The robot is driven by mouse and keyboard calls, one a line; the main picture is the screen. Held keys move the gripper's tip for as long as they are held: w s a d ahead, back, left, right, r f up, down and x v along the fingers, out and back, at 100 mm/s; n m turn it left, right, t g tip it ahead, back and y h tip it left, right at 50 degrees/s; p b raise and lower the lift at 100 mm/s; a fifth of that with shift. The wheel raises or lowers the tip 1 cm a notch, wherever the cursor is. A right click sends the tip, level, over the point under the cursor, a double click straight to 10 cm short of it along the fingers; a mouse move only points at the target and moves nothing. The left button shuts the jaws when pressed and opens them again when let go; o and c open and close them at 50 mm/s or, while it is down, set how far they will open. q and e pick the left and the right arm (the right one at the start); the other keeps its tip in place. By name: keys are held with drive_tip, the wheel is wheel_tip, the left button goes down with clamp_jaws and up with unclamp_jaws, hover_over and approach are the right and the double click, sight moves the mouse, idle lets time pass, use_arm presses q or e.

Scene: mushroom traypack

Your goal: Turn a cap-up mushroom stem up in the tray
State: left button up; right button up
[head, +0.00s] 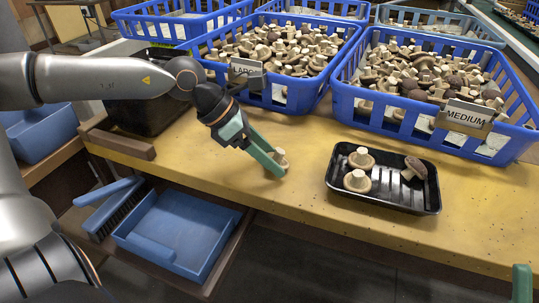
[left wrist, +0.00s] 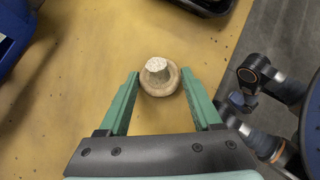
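A pale mushroom (head: 281,157) stands stem up on the yellow table, left of the black tray (head: 385,205). My left gripper (head: 275,163) is down at it. In the left wrist view the mushroom (left wrist: 160,77) lies between the open fingertips (left wrist: 160,82), with a narrow gap on each side. The tray holds two stem-up mushrooms, one at the back (head: 361,158) and one at the front (head: 357,181). A browner mushroom (head: 414,167) lies tilted at the tray's right, its stem pointing down-left. Only a green finger of my right gripper (head: 522,284) shows, at the lower right edge.
Blue crates of mushrooms, marked LARGE (head: 245,68) and MEDIUM (head: 466,115), stand behind the tray. More blue crates are at the back. A dark container (head: 150,115) stands at the left. A blue bin and brush (head: 115,208) lie below the table edge. Table between mushroom and tray is clear.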

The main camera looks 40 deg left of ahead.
sight(273, 157)
use_arm(q)
drive_tip(key=o, duration=0.5)
drive_tip(key=shift+s+a+r+p, duration=0.15)
drive_tip(key=shift+a+r+p, duration=0.15)
drive_tip(key=shift+r, duration=0.15)
drive_tip(key=p+v, duration=0.1)
drive_tip(key=v, duration=0.3)
drive_tip(key=shift+d+r+p, duration=0.1)
drive_tip(key=shift+r+p, duration=0.1)
drive_tip(key=shift+p, duration=0.2)
drive_tip(key=shift+s+r+b, duration=0.1)
drive_tip(key=shift+s+b, duration=0.1)
drive_tip(key=shift+b, duration=0.1)
drive_tip(key=shift+s+a+r, duration=0.1)
drive_tip(key=shift+a+r, duration=0.1)
drive_tip(key=shift+a, duration=0.15)
drive_tip(key=b+v, duration=0.2)
drive_tip(key=v, duration=0.4)
drive_tip(key=shift+s+r+b, duration=0.1)
drive_tip(key=shift+s+b, duration=0.05)
drive_tip(key=shift+b, duration=0.2)
